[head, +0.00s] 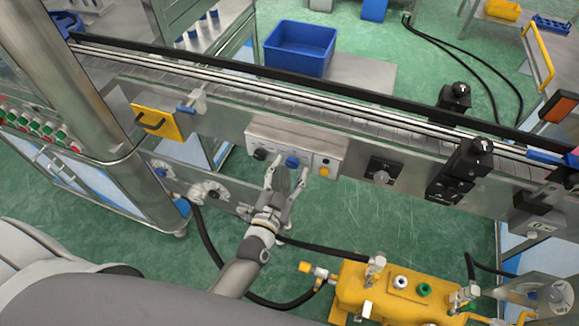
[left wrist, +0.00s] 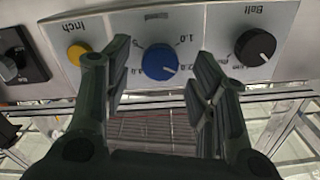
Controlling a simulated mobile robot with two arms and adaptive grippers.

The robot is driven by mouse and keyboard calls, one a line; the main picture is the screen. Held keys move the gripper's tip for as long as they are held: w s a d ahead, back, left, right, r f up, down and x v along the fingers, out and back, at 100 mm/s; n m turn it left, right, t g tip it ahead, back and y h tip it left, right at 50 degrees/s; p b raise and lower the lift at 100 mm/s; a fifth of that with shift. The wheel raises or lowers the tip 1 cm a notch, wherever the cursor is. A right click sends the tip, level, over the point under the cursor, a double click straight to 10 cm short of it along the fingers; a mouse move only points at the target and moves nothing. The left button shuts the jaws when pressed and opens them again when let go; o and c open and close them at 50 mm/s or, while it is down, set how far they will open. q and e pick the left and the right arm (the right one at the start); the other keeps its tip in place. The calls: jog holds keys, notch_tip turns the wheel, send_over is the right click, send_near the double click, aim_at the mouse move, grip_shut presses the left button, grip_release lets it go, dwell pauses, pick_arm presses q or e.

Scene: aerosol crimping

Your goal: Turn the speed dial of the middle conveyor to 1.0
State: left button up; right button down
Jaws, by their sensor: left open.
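The blue speed dial (head: 292,162) sits on the light control box (head: 320,148) on the front side of the conveyor (head: 225,92). In the left wrist view the blue dial (left wrist: 160,60) has a printed scale with 1.0 at its upper right and 2.0 at its lower right. Its small pale mark seems to lie toward the lower side; its exact reading is too small to tell. My left gripper (head: 287,178) is open just in front of the dial. In the left wrist view its fingers (left wrist: 161,78) stand on either side of the dial, apart from it. My right gripper is not in view.
A black Belt knob (left wrist: 255,46) and a yellow Inch button (left wrist: 76,54) flank the dial. A yellow machine (head: 385,292) stands below right, with black hoses on the green floor. A steel column (head: 75,80) rises at the left. A blue bin (head: 300,48) is behind the conveyor.

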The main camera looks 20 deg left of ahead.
pick_arm(q)
jog(key=shift+w, duration=0.65)
jog(key=shift+c, duration=0.4)
jog(key=c, duration=0.9)
jog(key=shift+c, duration=0.2)
jog(key=shift+n, duration=0.3)
jog(key=n, duration=0.5)
jog(key=shift+p, duration=0.35)
jog(key=n, duration=0.6)
jog(key=shift+r+n, duration=0.1)
jog(key=shift+n, duration=0.2)
jog(key=o, duration=1)
